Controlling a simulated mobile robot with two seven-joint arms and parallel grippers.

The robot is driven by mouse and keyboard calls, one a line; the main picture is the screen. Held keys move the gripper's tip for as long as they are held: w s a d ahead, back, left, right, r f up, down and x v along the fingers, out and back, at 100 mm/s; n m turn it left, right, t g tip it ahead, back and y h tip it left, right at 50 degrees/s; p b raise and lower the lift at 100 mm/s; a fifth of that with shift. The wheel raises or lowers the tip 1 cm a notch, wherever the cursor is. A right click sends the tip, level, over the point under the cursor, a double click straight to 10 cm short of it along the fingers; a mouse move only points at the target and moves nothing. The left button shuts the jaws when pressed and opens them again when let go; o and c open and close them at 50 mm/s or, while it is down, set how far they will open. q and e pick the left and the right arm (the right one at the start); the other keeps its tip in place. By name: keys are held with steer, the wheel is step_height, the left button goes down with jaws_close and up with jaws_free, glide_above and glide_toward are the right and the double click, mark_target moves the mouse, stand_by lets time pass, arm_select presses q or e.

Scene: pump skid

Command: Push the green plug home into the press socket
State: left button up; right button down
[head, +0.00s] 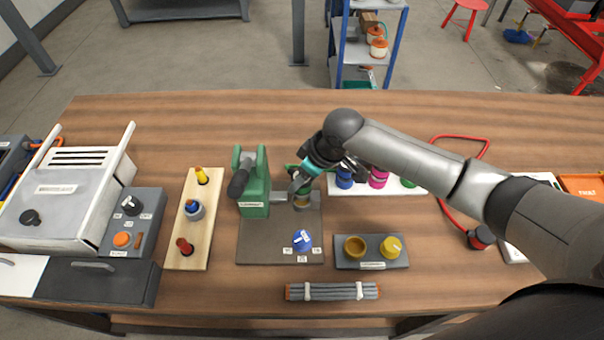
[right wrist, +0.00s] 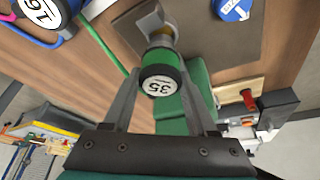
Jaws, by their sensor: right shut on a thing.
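The green plug (right wrist: 162,84) has a white cap marked 35. In the right wrist view it sits between the two fingers of my right gripper (right wrist: 160,72), which is shut on it. My left gripper is not in view.
A blue knob (head: 302,239) stands on the press's dark base plate (head: 262,245). A grey block with two yellow round parts (head: 371,264) is at right. A white rack (head: 398,188) with coloured plugs lies behind my arm. A wooden strip (head: 181,245) holds plugs at left.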

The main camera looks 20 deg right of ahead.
steer(key=shift+f+b, duration=0.7)
steer(key=shift+f, duration=1.05)
stand_by(0.4)
steer(key=shift+c, duration=0.6)
jaws_free()
steer(key=shift+r, duration=0.1)
steer(key=p+v, duration=0.3)
steer(key=v, duration=1.2)
